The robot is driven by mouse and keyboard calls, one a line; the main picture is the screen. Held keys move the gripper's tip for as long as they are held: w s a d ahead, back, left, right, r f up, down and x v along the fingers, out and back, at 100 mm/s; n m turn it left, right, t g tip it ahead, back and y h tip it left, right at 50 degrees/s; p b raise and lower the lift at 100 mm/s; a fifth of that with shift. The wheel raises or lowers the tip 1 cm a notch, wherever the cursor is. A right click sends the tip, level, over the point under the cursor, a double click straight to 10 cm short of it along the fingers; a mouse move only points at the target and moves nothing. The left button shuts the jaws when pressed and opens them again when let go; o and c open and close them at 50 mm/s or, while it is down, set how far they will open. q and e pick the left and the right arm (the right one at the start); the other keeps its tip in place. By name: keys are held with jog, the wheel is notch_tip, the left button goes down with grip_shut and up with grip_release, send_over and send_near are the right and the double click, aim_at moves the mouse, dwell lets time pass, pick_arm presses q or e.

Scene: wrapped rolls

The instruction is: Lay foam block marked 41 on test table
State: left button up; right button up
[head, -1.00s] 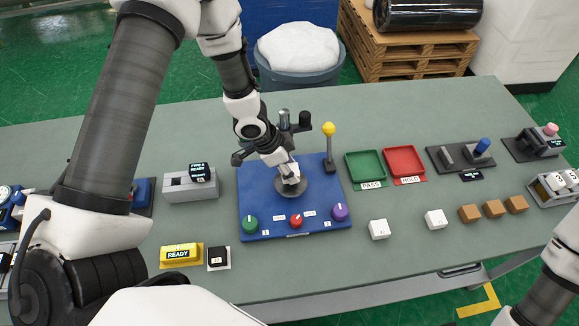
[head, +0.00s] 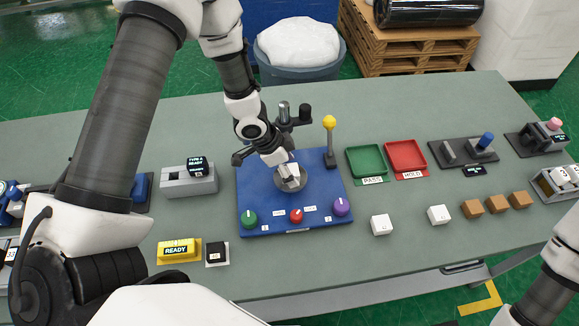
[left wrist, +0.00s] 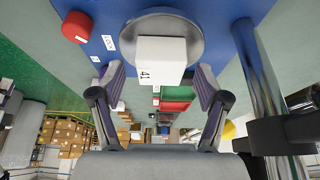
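The white foam block (left wrist: 161,62) marked 41 is on the round grey test table (left wrist: 155,23) in the left wrist view, with its number facing the camera. My left gripper (left wrist: 160,72) is open, with a finger on each side of the block and a visible gap to both. In the head view my left gripper (head: 287,172) is over the round table (head: 301,186) on the blue panel (head: 262,205), and it hides most of the block. Whether the block rests flat cannot be seen fully. My right gripper is out of view.
A yellow-knobbed lever (head: 329,135) stands right behind the round table. Green (head: 250,217), red (head: 296,215) and purple (head: 341,207) knobs line the panel's front. Green (head: 366,161) and red (head: 405,157) trays, white cubes (head: 381,225) and brown blocks (head: 472,208) lie to the right.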

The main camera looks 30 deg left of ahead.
pick_arm(q)
jog(key=v, duration=0.7)
jog(key=shift+r, duration=0.15)
jog(key=shift+a, duration=0.1)
jog(key=shift+s, duration=0.1)
